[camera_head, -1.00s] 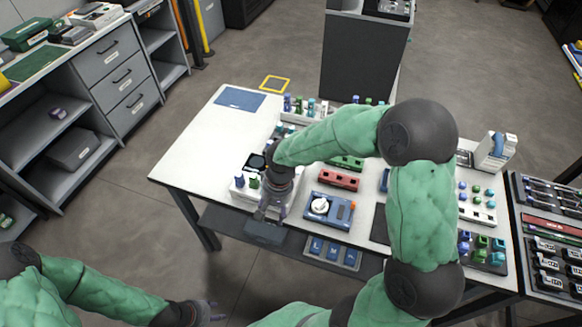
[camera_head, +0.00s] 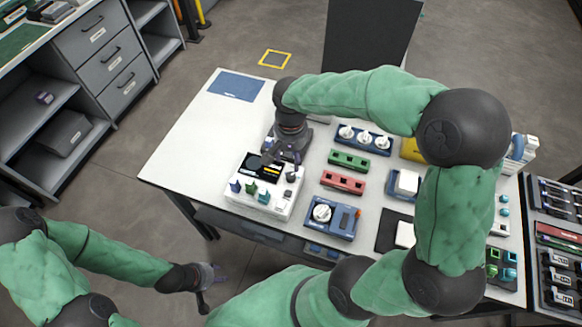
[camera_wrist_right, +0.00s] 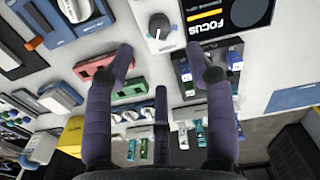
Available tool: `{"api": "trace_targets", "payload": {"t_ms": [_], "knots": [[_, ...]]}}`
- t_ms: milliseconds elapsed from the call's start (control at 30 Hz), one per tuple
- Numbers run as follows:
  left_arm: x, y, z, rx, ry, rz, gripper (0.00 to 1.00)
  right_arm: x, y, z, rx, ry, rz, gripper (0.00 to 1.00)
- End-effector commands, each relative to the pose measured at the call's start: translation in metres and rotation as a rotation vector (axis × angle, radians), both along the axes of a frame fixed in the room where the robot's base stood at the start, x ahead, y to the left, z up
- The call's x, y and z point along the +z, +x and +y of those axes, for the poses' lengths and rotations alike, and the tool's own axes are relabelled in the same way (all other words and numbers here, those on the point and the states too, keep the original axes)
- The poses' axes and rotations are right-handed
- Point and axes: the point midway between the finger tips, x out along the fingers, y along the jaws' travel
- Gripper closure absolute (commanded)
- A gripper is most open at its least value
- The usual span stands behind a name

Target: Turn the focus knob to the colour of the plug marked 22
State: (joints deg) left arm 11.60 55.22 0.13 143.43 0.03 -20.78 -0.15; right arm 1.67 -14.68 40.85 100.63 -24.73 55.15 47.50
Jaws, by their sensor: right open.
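A white device (camera_head: 256,209) stands at the table's front left, with a dark screen and a dark knob (camera_head: 291,176). The knob also shows in the right wrist view (camera_wrist_right: 159,26), dark grey with a white pointer mark, beside a black panel with FOCUS lettering (camera_wrist_right: 240,12). My right gripper (camera_head: 281,161) is above the device's rear part, open and empty; in the wrist view the knob lies beyond and between its fingertips. Purple, green and teal plugs (camera_head: 251,188) stand on the device's front; no number 22 is legible. My left gripper (camera_head: 208,284) is off the table's front; its opening is unclear.
A blue unit with a white dial (camera_head: 322,213) stands right of the device. Red (camera_head: 343,181) and green (camera_head: 349,161) blocks lie behind it. A blue mat (camera_head: 236,85) lies at the far left; the table's left part is clear. My right arm hides part of the table.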

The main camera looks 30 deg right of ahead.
Motion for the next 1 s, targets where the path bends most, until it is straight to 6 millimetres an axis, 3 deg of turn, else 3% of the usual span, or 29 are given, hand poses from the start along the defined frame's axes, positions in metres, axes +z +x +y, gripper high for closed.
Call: {"api": "trace_targets", "payload": {"t_ms": [300, 500, 967, 1000], "knots": [[-0.021, 0.000, 0.000, 0.000, 0.000, 0.001, 0.60, -0.060, -0.001, 0.000, 0.000, 0.001, 0.004, 0.45], [-0.029, 0.000, 0.000, 0.000, 0.000, 0.000, 0.60, -0.085, -0.001, 0.000, 0.001, 0.002, 0.002, 0.45], [-0.031, 0.000, 0.000, 0.000, 0.000, 0.000, 0.60, -0.095, 0.000, 0.001, 0.001, 0.001, 0.000, 0.45], [-0.031, 0.000, 0.000, 0.000, 0.000, 0.000, 0.60, -0.094, 0.000, 0.001, 0.001, 0.001, 0.000, 0.53]]}}
